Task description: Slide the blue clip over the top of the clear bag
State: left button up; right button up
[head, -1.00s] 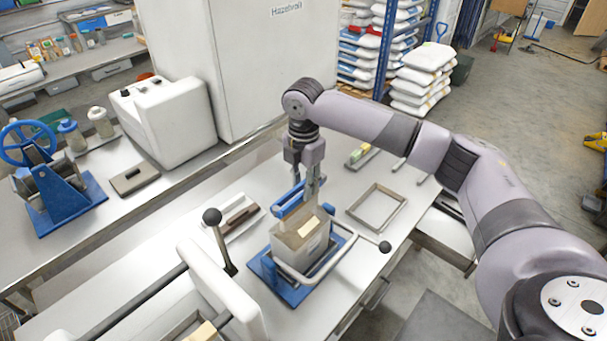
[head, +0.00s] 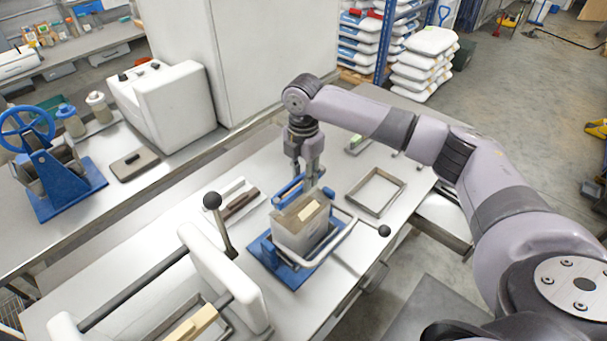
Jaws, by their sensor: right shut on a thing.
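The clear bag (head: 299,239) stands upright with tan contents, inside a metal loop on a blue-based stand (head: 263,253). A tan label (head: 310,211) shows near its top. My right gripper (head: 306,184) points down at the bag's far top edge and is shut on the blue clip (head: 288,187). The clip's blue bars lie at the back of the bag top. The fingers hide part of the clip, so I cannot tell whether the bag's edge is between its bars. My left gripper is out of view.
A black-knobbed lever (head: 213,201) stands left of the bag; another black knob (head: 384,231) is to its right. A white tray with a brown bar (head: 238,206) lies left. A white-ended device (head: 222,280) fills the front left.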

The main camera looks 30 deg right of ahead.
jog(key=shift+d, duration=0.1)
jog(key=o, duration=1.2)
jog(key=shift+o, duration=0.2)
jog(key=o, duration=0.5)
jog(key=shift+r, duration=3.55)
